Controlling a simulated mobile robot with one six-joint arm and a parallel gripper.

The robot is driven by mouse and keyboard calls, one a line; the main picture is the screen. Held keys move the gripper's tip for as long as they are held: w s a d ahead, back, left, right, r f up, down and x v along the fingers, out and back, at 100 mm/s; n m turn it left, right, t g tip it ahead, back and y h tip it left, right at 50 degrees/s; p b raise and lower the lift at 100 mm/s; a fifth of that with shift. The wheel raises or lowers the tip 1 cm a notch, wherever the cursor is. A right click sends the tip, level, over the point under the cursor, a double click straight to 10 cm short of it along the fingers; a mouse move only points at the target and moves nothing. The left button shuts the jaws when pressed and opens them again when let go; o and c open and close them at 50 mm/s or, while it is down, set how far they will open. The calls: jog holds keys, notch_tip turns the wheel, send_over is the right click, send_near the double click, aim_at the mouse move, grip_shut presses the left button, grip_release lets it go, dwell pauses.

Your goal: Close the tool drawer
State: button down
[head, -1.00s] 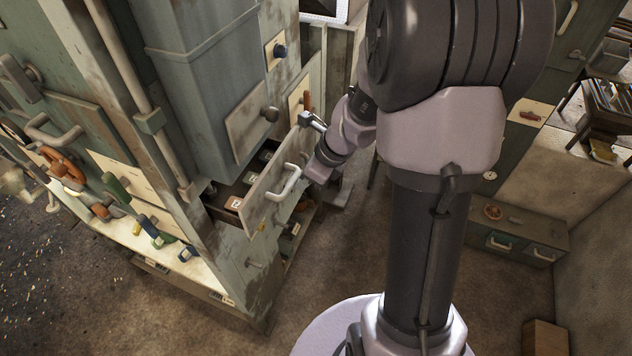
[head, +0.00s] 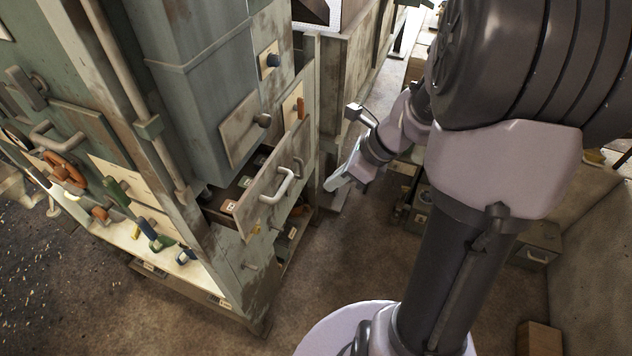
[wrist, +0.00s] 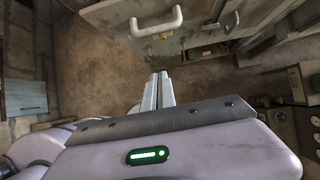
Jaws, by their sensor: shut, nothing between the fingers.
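The tool drawer (head: 262,190) sticks out of the grey-green cabinet in the head view. It is open, and a strip of its dark inside with small labelled items shows behind its front. Its pale front carries a white bar handle (head: 276,187). My gripper (head: 334,184) is to the right of the drawer front, apart from it and empty. In the wrist view its two fingers (wrist: 159,90) are together, with the drawer front (wrist: 120,15) and its white handle (wrist: 157,22) beyond the fingertips.
Another drawer or shelf opening (head: 294,232) lies below the tool drawer. Knobs and levers cover the cabinet's left face. A small cabinet (head: 538,245) stands at the right, and a brown box (head: 540,338) lies on the floor. Bare floor lies between cabinet and base.

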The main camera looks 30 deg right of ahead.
aim_at(270, 174)
notch_tip(270, 174, down, 4)
jog(key=s+d+t+y+b, duration=0.2)
jog(key=t+b, duration=0.1)
jog(key=w+a+f+b, duration=0.3)
jog(key=w+a, duration=0.3)
jog(key=w, duration=0.3)
jog(key=shift+w+a+f+t+b, duration=0.3)
jog(key=shift+w+a+f+t, duration=0.05)
jog(key=shift+w+a+t, duration=0.05)
jog(key=w+a, duration=0.5)
jog(key=w, duration=0.2)
jog(key=shift+w+a+b, duration=0.1)
jog(key=shift+a+b, duration=0.25)
jog(key=shift+a, duration=0.05)
jog(key=shift+r, duration=0.1)
